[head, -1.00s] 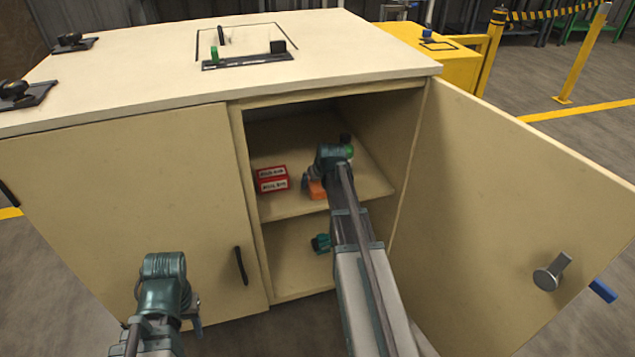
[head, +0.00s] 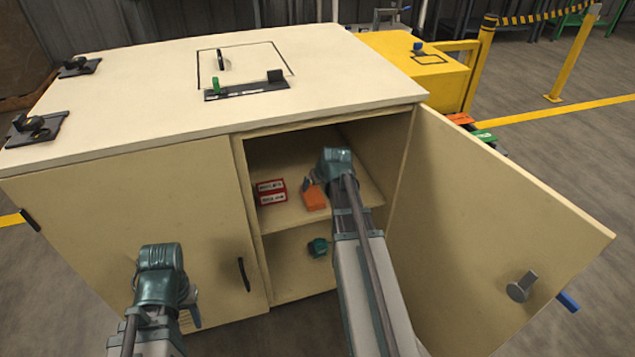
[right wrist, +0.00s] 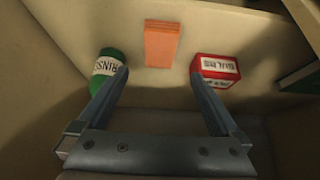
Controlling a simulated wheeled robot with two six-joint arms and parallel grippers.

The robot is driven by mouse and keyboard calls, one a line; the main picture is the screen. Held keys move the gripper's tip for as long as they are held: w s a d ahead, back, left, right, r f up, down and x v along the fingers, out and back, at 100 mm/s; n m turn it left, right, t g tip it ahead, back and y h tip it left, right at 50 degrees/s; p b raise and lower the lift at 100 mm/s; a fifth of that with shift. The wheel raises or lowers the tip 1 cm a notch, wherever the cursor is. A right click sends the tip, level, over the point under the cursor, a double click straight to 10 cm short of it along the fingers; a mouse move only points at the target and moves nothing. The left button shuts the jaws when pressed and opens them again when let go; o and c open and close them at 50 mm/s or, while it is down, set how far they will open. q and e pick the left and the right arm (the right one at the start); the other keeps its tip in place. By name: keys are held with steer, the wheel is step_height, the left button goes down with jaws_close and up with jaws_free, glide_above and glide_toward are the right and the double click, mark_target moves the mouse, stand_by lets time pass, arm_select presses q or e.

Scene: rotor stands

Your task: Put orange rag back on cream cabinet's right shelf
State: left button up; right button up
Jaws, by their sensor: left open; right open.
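The orange rag (head: 315,198) lies on the upper shelf (head: 283,219) inside the cream cabinet (head: 120,215), behind its open right door. It also shows in the right wrist view (right wrist: 161,44), flat on the shelf just beyond the fingertips. My right gripper (head: 309,184) reaches into the right compartment, open and empty. In the right wrist view its spread fingers (right wrist: 159,76) are clear of the rag. My left gripper (head: 191,306) is open in front of the closed left door; its fingers show only in part.
A teal object (head: 318,247) lies in the lower compartment. The open right door (head: 490,210) stands right of my right arm.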

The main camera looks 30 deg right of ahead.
steer(key=s+a+f+n+g+y, duration=0.1)
steer(key=s+a+n, duration=0.15)
steer(key=a, duration=0.75)
steer(key=s+a+f+n+g, duration=0.1)
steer(key=s+a+f+g, duration=0.15)
steer(key=a, duration=0.75)
steer(key=s+a+n+g+h, duration=0.1)
steer(key=s+a+n+g, duration=0.2)
steer(key=s+a, duration=1.2)
steer(key=shift+a, duration=0.3)
steer(key=shift+r, duration=0.1)
step_height(320, 180, up, 26)
steer(key=p, duration=2.6)
steer(key=shift+r, duration=0.2)
